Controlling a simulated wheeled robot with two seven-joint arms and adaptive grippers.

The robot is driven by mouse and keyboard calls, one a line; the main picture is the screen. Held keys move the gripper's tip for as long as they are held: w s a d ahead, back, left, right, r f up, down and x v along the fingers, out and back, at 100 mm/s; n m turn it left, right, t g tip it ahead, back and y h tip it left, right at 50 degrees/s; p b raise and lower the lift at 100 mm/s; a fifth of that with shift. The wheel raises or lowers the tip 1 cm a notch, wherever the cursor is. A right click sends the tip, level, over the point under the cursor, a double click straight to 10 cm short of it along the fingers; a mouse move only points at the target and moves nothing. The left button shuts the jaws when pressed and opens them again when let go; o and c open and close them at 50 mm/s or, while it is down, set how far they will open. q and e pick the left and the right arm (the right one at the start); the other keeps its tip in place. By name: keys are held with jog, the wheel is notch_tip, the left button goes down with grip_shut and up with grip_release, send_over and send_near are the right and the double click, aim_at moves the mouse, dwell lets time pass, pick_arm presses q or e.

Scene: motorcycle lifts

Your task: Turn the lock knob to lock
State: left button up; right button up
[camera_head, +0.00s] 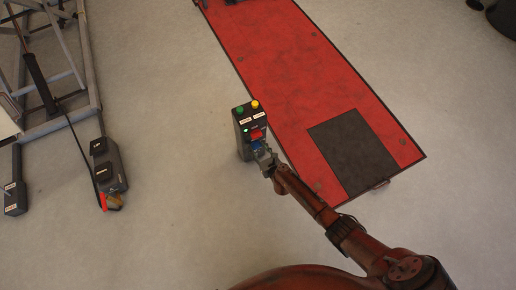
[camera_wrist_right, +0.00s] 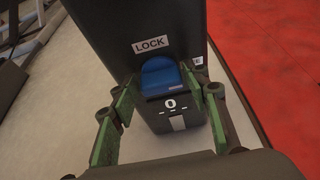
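A black control box (camera_head: 241,140) stands beside the red lift, with green and yellow buttons on top. The blue lock knob (camera_wrist_right: 160,76) sits on the box below a white LOCK label (camera_wrist_right: 151,45) in the right wrist view. In the head view only a small part of the blue knob (camera_head: 256,147) shows above my gripper. My right gripper (camera_wrist_right: 158,80) has its green fingers spread on either side of the knob. A gap shows on the left; contact on the right is unclear. My left gripper is not in view.
The red lift platform (camera_head: 275,45) with a dark plate (camera_head: 352,150) lies right of the box. A grey metal frame (camera_head: 75,60) and a dark pedal unit (camera_head: 108,166) stand at left. The grey floor between is clear.

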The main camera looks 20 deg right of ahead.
jog(key=c, duration=0.7)
jog(key=shift+c, duration=0.2)
